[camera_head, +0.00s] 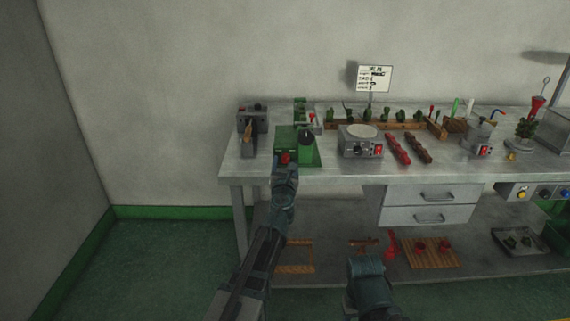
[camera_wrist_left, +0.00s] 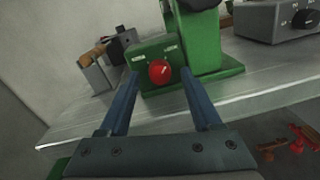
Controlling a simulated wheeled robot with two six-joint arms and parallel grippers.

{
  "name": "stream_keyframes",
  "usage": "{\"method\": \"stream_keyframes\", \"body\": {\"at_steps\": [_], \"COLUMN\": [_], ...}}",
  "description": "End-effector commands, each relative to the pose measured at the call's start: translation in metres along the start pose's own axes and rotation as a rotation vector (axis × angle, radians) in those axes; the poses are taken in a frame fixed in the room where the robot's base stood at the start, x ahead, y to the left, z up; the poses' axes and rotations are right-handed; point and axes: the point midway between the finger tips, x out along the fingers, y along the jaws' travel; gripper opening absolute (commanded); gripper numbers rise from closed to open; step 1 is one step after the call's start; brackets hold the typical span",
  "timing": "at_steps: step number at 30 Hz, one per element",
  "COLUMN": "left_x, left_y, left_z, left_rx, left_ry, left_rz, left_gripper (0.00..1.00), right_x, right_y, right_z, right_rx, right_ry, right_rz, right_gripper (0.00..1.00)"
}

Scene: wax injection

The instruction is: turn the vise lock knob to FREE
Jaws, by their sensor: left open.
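The green vise (camera_head: 298,144) stands near the front left of the metal workbench. Its red lock knob (camera_wrist_left: 159,72) sits on the vise's front face, between two small labels too small to read. The knob also shows in the head view (camera_head: 285,158), just beyond my left gripper (camera_head: 286,168). In the left wrist view, my left gripper (camera_wrist_left: 160,80) is open, with its blue fingers apart on either side of the knob. The fingers do not visibly close on it.
The workbench (camera_head: 250,172) has a clear front edge. A grey device (camera_head: 252,120) stands left of the vise. A grey box with a dial (camera_head: 360,142) stands right of it, beside red and brown tools. Drawers (camera_head: 432,195) hang below the top.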

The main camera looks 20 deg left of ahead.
Motion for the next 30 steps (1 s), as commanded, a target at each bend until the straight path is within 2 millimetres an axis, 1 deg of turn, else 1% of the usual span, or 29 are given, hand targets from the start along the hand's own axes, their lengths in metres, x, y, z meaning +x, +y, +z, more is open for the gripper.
{"method": "stream_keyframes", "body": {"at_steps": [5, 6, 8, 9, 14, 15, 17, 24, 30], "left_x": [-0.0003, -0.0003, -0.0003, -0.0003, -0.0003, -0.0003, -0.0003, -0.0004, -0.0004], "left_y": [0.0001, 0.0, 0.0, 0.0, 0.0, -0.0001, -0.0001, -0.0001, -0.0003], "left_z": [0.0, 0.0, 0.0, 0.0, 0.0, 0.0, 0.0, 0.0, -0.0004], "left_rx": [0.0, 0.0, 0.0, 0.0, 0.0, 0.0, 0.0, -0.005, -0.063], "left_ry": [0.0, 0.0, 0.0, 0.0, 0.0, 0.0, 0.0, 0.0, -0.003], "left_rz": [0.0, 0.0, 0.0, 0.0, 0.0, 0.0, 0.0, 0.0, 0.0], "left_gripper": [0.65, 0.63, 0.53, 0.45, 0.17, 0.09, 0.0, 0.0, 0.0], "right_x": [0.0, 0.0, 0.0, 0.0, 0.0, 0.0, 0.0, 0.0001, 0.001], "right_y": [0.0, 0.0, 0.0, 0.0, 0.0, 0.0, 0.0, 0.0, -0.0001], "right_z": [0.0, 0.0, 0.0, 0.0, 0.0, 0.0, 0.0, 0.0, -0.0001], "right_rx": [0.0, 0.0, 0.0, 0.0, 0.0, 0.0, 0.0, 0.0, 0.0], "right_ry": [0.0, 0.0, 0.0, 0.0, 0.0, 0.0, 0.0, 0.0, 0.0], "right_rz": [0.0, 0.0, 0.0, 0.0, 0.0, 0.0, 0.0, 0.0, 0.0], "right_gripper": [0.62, 0.62, 0.62, 0.62, 0.62, 0.62, 0.62, 0.62, 0.62]}}
